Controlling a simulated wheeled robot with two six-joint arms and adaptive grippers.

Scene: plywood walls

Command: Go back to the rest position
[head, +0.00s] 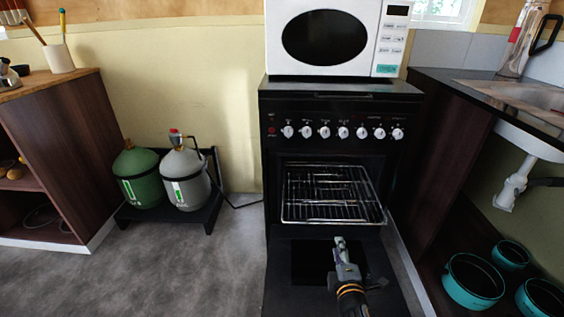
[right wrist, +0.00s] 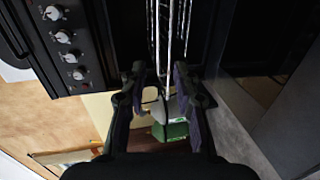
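My right gripper (head: 340,243) is in front of the black oven, over its lowered door (head: 290,285). In the right wrist view its two fingers (right wrist: 160,72) stand apart, with nothing seen clamped between them. The wire oven rack (head: 310,214) sticks out of the oven just beyond the fingertips. It also shows in the right wrist view (right wrist: 168,30), its front end close to the fingertips; I cannot tell whether they touch. My left gripper is in neither view.
A white microwave (head: 278,45) stands on the stove. Green (head: 140,180) and grey (head: 186,182) gas bottles stand on a low black stand at left. A wooden cabinet (head: 70,150) is farther left. Teal pots (head: 470,295) sit under the sink at right. Grey floor is clear at lower left.

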